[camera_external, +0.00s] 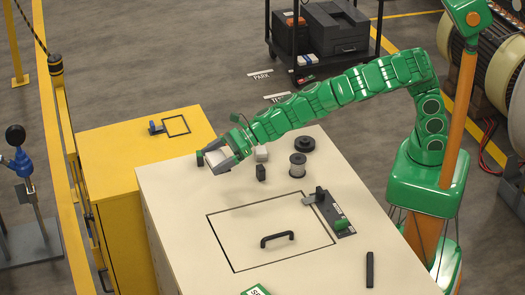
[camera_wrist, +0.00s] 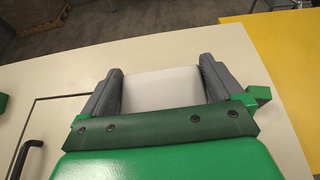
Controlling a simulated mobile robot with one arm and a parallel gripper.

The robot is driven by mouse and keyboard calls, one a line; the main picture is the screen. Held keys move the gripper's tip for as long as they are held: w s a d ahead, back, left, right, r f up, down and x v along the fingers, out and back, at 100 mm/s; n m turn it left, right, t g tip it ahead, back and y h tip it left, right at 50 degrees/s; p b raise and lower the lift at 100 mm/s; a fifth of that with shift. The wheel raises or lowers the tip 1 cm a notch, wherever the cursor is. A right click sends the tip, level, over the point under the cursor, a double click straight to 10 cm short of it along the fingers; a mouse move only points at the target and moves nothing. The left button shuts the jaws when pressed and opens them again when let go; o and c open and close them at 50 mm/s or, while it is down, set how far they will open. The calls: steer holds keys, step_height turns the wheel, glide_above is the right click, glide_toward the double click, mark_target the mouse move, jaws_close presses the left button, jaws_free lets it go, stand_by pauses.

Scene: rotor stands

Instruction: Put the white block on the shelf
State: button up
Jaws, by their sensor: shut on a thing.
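My gripper (camera_external: 214,158) is over the far left part of the cream worktop. In the wrist view, my gripper (camera_wrist: 160,85) has its two grey fingers on either side of a white block (camera_wrist: 160,90), shut on it. In the external view the white block (camera_external: 221,165) shows as a pale patch between the fingers. I cannot tell whether it touches the worktop. I cannot tell for certain which thing is the shelf; a black cart (camera_external: 318,66) with tiers stands at the back.
On the cream worktop (camera_external: 185,205) are a small pale block (camera_external: 261,153), a small black block (camera_external: 261,173), a grey spool (camera_external: 298,165), a black disc (camera_external: 304,145) and a handled hatch (camera_external: 277,239). A lower yellow cabinet (camera_external: 120,145) with a black square outline (camera_external: 176,126) adjoins it.

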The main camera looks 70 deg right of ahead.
steer(key=shift+r, duration=0.3)
steer(key=shift+w+d, duration=0.25)
steer(key=shift+d, duration=0.1)
steer(key=w+d+r+m+t+h, duration=0.1)
steer(key=w+d+m+t+h, duration=0.15)
steer(key=w+d, duration=0.75)
steer(key=w+d+r+m+t+h, duration=0.15)
steer(key=d+m+h, duration=0.25)
steer(key=d, duration=1.4)
steer(key=d+r+m+h, duration=0.1)
steer(key=d+m+h, duration=0.5)
steer(key=d, duration=2.1)
steer(key=shift+s+d+r+h, duration=0.2)
steer(key=shift+s+d+h, duration=0.15)
steer(key=shift+h, duration=0.3)
